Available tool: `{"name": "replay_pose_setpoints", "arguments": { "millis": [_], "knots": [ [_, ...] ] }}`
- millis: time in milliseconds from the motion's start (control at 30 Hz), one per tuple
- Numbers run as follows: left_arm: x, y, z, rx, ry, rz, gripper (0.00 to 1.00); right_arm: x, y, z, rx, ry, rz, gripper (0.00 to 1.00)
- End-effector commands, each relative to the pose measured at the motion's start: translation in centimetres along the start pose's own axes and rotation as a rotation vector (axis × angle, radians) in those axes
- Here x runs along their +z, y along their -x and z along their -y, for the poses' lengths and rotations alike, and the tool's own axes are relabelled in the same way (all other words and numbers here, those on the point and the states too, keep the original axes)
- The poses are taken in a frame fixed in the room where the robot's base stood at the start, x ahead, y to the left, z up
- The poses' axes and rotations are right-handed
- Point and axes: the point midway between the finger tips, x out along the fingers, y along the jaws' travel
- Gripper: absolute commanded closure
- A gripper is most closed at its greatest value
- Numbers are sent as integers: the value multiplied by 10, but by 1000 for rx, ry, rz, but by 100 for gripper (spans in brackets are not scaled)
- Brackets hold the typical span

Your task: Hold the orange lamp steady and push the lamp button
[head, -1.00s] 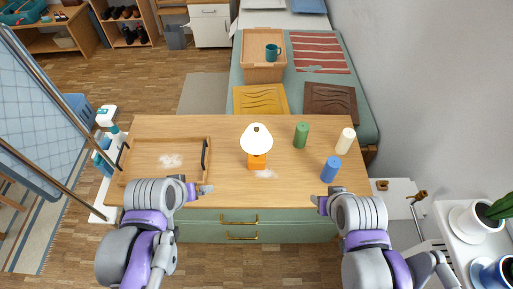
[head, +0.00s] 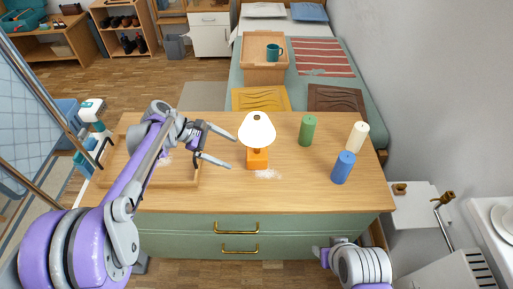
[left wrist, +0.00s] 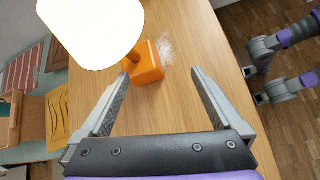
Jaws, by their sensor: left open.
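The orange lamp (head: 257,158) stands upright on the wooden top of the green dresser, with a glowing white shade (head: 257,130). My left gripper (head: 233,151) is open just left of the lamp, its two fingers pointing toward it. In the left wrist view the lamp's orange base (left wrist: 147,62) lies just ahead of the spread fingertips (left wrist: 160,73), and nothing is between the fingers. The lamp button cannot be made out. My right gripper (head: 318,254) is low in front of the dresser, away from the lamp; its jaw state is unclear.
A wooden tray (head: 190,184) lies on the left, under my left arm. Green (head: 307,131), blue (head: 343,167) and cream (head: 357,138) candles stand to the right. A white powdery patch (head: 268,174) lies beside the lamp. The front right top is clear.

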Motion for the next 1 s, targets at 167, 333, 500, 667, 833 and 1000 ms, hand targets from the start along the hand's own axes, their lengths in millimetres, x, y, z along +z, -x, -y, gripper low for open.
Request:
{"name": "replay_pose_setpoints", "arguments": {
  "millis": [167, 333, 500, 667, 833, 1000],
  "knots": [
    [-31, -18, -25, -3, 157, 127, 0, 8, -15, 0, 0, 0, 5, 50],
    [-46, -28, -37, -15, 251, 209, 0, 11, -22, 0, 0, 0, 8, 50],
    [-50, -33, -41, -20, 282, 237, 0, 12, -24, 0, 0, 0, 9, 50],
    [-47, -46, -41, -22, 282, 238, 0, 14, -28, 0, 0, 0, 10, 50],
    [-41, -71, -41, -22, 281, 237, 0, 17, -35, 0, 0, 0, 13, 50],
    [-36, -95, -41, -22, 279, 237, 0, 20, -42, 0, 0, 0, 15, 50]
  ]
}}
